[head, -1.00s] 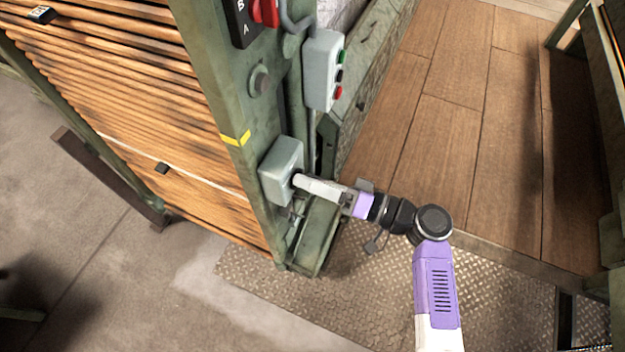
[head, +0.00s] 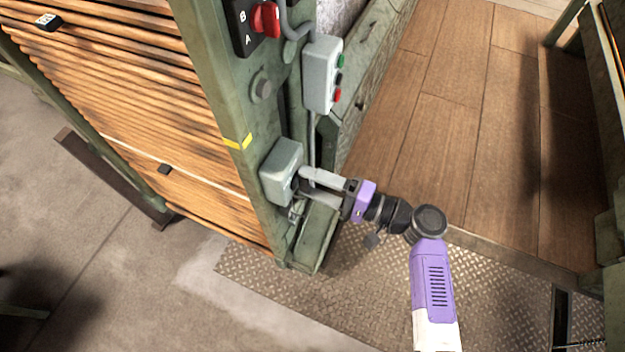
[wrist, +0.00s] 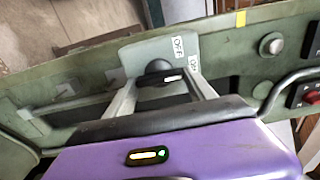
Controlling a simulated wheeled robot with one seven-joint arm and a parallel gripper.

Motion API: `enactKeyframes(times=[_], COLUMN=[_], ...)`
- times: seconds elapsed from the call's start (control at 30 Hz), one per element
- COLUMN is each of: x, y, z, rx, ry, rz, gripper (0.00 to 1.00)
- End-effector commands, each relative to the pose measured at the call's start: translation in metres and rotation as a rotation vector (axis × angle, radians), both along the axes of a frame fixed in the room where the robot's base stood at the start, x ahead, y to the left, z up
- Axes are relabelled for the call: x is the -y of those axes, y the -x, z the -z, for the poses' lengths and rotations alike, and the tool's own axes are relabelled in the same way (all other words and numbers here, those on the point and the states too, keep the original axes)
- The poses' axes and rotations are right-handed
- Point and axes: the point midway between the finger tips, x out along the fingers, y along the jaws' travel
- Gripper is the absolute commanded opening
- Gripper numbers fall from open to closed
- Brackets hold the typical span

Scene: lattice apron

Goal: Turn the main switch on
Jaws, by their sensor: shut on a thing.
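The main switch is a grey box (head: 283,172) low on the green post, with a dark rotary knob (wrist: 158,72) on its face. In the wrist view, an OFF label (wrist: 178,47) sits above the knob and an ON label (wrist: 194,64) to its right. A white mark on the knob lies at its right part, on the side of the ON label. My gripper (head: 302,182) is shut on the knob, one finger on each side of it. In the head view the fingers partly hide the knob.
A grey button box (head: 320,75) with green, black and red buttons is above the switch. A red rotary handle (head: 265,19) on a black plate is higher up. Open plank floor (head: 450,120) lies right.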

Motion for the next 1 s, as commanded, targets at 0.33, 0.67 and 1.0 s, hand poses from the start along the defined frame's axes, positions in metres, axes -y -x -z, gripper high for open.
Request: enactKeyframes(times=[0.33,0.67,1.0], x=[0.002,0.001,0.011], y=[-0.001,0.000,0.003], z=[0.001,0.001,0.002], rx=[-0.014,-0.012,-0.011], ry=[-0.005,-0.004,-0.004], rz=[0.004,0.003,0.005], gripper=[0.23,0.85,0.85])
